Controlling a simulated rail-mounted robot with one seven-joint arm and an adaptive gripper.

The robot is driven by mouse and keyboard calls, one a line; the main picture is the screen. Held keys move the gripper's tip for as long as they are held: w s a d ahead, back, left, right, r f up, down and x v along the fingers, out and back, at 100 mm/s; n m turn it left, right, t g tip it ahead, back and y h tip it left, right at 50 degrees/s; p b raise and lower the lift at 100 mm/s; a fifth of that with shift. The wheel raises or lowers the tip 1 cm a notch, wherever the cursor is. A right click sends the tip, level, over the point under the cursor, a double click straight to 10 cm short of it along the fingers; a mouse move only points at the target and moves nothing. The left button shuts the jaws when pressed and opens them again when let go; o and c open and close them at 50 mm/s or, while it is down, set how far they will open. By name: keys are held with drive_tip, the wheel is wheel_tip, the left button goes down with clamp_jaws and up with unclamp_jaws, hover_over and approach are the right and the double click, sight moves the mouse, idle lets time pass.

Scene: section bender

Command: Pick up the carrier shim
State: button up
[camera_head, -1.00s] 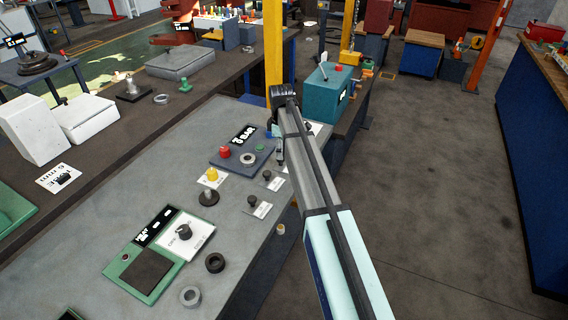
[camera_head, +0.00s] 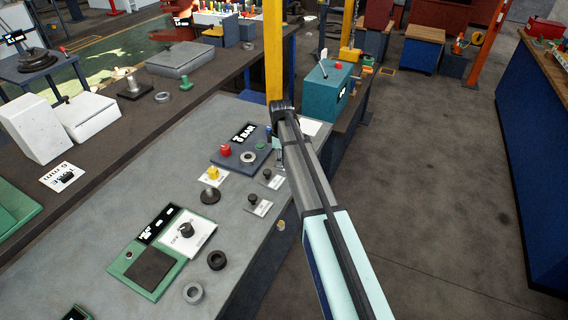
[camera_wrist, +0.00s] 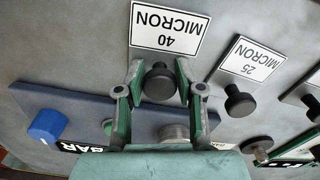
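Several small black knobbed pieces stand by thickness cards on the grey bench; I cannot tell for certain which is the carrier shim. In the wrist view, one black knobbed piece (camera_wrist: 159,82) is beside the "40 MICRON" card (camera_wrist: 168,28). My gripper (camera_wrist: 160,75) is open, with one green finger on each side of this piece; contact is not visible. Another black knobbed piece (camera_wrist: 239,101) is beside the "25 MICRON" card (camera_wrist: 253,60), right of the gripper.
A blue-grey panel (camera_head: 232,160) with a "BAR" display and a blue knob (camera_wrist: 46,125) lies close to the gripper. A yellow post (camera_head: 273,50) and a teal box (camera_head: 325,92) stand beyond. A green scale-like unit (camera_head: 148,265) sits nearer on the bench.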

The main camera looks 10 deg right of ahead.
clamp_jaws()
drive_tip(key=shift+r, duration=0.1)
